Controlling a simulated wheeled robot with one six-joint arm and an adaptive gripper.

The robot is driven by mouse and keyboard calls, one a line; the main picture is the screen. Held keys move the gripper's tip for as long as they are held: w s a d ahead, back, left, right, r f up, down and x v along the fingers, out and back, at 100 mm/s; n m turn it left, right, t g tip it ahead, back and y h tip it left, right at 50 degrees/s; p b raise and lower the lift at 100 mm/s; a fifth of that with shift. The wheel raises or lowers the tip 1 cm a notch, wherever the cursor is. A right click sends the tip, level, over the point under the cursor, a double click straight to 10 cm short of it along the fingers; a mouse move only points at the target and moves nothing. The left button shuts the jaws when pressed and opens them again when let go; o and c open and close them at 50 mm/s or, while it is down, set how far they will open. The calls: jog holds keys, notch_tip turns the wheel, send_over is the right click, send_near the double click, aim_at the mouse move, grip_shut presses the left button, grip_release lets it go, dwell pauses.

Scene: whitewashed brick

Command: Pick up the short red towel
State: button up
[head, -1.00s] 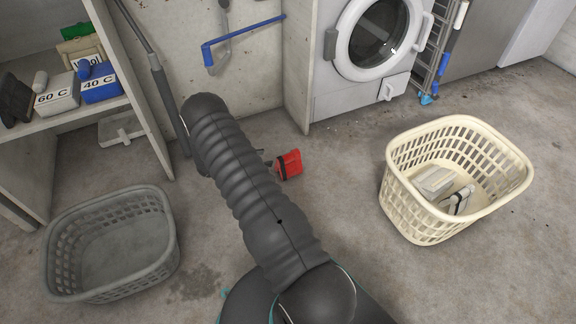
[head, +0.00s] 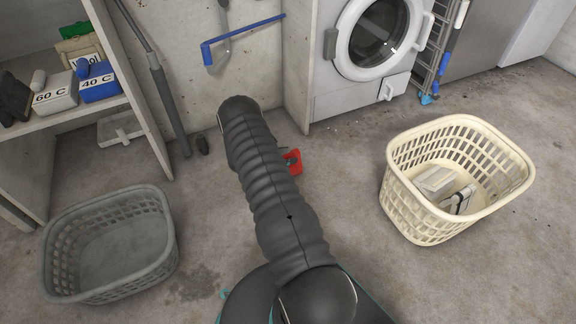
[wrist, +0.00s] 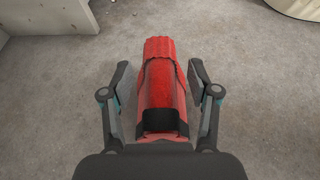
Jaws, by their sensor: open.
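The short red towel (wrist: 160,60) is a rolled red bundle with a dark band near its lower end in the wrist view. It lies on the concrete floor, pointing away from me. My gripper (wrist: 160,78) is open, with one finger on each side of the towel and a gap on both sides. I cannot tell how far above the floor the fingertips are. In the head view the towel (head: 294,160) shows just right of my arm, partly hidden by it. My gripper is hidden behind my arm there.
A grey basket (head: 160,243) stands empty at left. A cream basket (head: 402,208) at right holds some pale items. A washing machine (head: 335,100) and a shelf with boxes (head: 100,85) stand behind. A small dark object (head: 203,145) lies near the wall. Floor around the towel is clear.

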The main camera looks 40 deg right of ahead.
jog(key=shift+d, duration=0.2)
grip_shut()
